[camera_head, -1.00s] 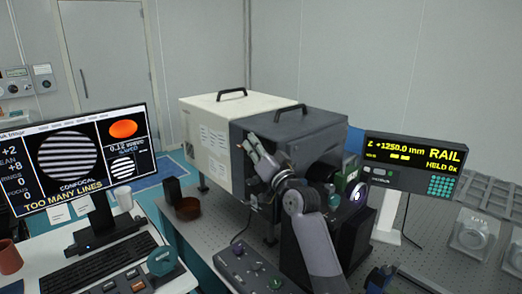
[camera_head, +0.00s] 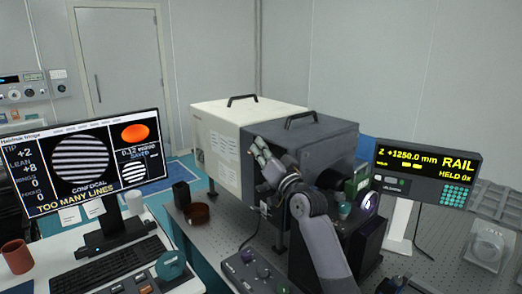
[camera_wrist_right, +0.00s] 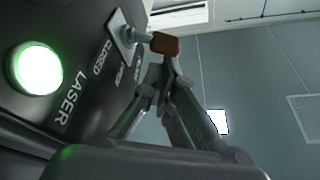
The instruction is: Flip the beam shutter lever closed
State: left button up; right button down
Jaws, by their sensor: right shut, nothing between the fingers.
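The beam shutter lever (camera_wrist_right: 140,37) shows in the right wrist view as a short metal stem with a brown knob (camera_wrist_right: 165,43), on a metal plate on a dark housing (camera_wrist_right: 85,25). The lettering CLOSED and LASER is on this housing, beside a glowing green-white light (camera_wrist_right: 37,69). My right gripper (camera_wrist_right: 160,78) is shut and empty, its fingertips just below the knob; I cannot tell whether they touch it. In the head view my right gripper (camera_head: 262,150) is in front of the white and dark grey box (camera_head: 219,138). The lever cannot be made out there. My left gripper is not in view.
A monitor (camera_head: 85,205) and keyboard (camera_head: 110,268) stand on the left desk. A control box (camera_head: 252,272) sits in front. A RAIL display (camera_head: 428,176) stands right, with perforated tabletop (camera_head: 440,250) around it.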

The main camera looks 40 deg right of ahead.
jog(key=shift+f+n, duration=0.1)
jog(key=shift+n, duration=0.2)
jog(key=a+f+n+b, duration=0.1)
jog(key=n+y+b, duration=0.1)
jog(key=shift+s+a+f+n, duration=0.1)
jog(key=shift+a+f+n, duration=0.25)
jog(key=shift+a+n, duration=0.05)
jog(key=shift+a, duration=0.1)
jog(key=v, duration=1.2)
jog(key=shift+f, duration=0.15)
dwell(0.4)
